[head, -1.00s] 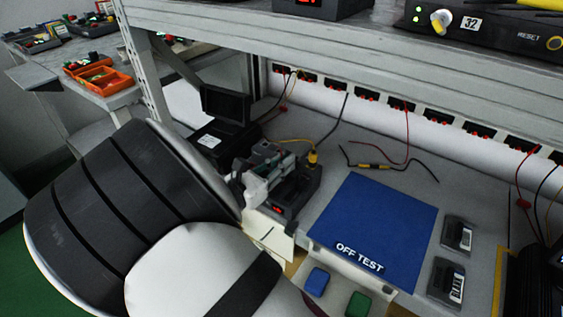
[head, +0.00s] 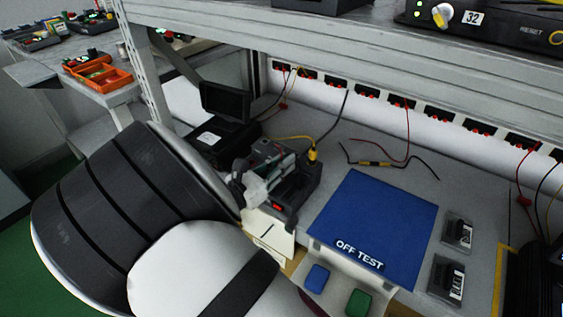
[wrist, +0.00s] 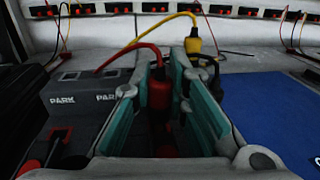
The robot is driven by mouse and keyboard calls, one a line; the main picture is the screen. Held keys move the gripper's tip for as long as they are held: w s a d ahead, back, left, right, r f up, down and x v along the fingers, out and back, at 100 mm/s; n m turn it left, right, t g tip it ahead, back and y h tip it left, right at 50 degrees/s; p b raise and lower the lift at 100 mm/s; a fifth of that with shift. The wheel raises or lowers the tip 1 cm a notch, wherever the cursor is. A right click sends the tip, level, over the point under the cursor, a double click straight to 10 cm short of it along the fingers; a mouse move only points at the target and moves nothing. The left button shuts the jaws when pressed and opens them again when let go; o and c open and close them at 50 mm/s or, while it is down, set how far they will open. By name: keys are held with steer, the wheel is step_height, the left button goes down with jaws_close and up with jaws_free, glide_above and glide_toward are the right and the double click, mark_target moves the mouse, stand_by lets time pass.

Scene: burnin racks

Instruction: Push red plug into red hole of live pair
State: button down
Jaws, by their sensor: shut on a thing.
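In the wrist view, the red plug (wrist: 160,95) stands upright between the teal pads of my gripper (wrist: 172,92), with a red lead curving from its top to the left. My gripper is shut on it. The plug's lower end is dark, so I cannot tell whether it is in a hole. In the head view, my gripper (head: 272,165) is low at the dark unit with a red display (head: 277,207); the plug is hidden there. A yellow plug (wrist: 193,42) stands upright just beyond; it also shows in the head view (head: 312,154). The red hole is not visible.
A grey block marked PARK (wrist: 82,88) stands left of my gripper. A blue OFF TEST mat (head: 375,225) lies right. A row of red-and-black sockets (head: 367,91) lines the back wall. Loose leads (head: 385,162) lie on the bench. The shelf beam (head: 350,45) hangs above.

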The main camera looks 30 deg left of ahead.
steer(key=shift+f, duration=0.7)
stand_by(0.7)
steer(key=c, duration=1.1)
jaws_free()
steer(key=shift+s+f, duration=0.1)
steer(key=shift+r, duration=0.25)
steer(key=shift+r, duration=0.35)
steer(key=shift+r+p, duration=1.85)
steer(key=shift+r, duration=0.5)
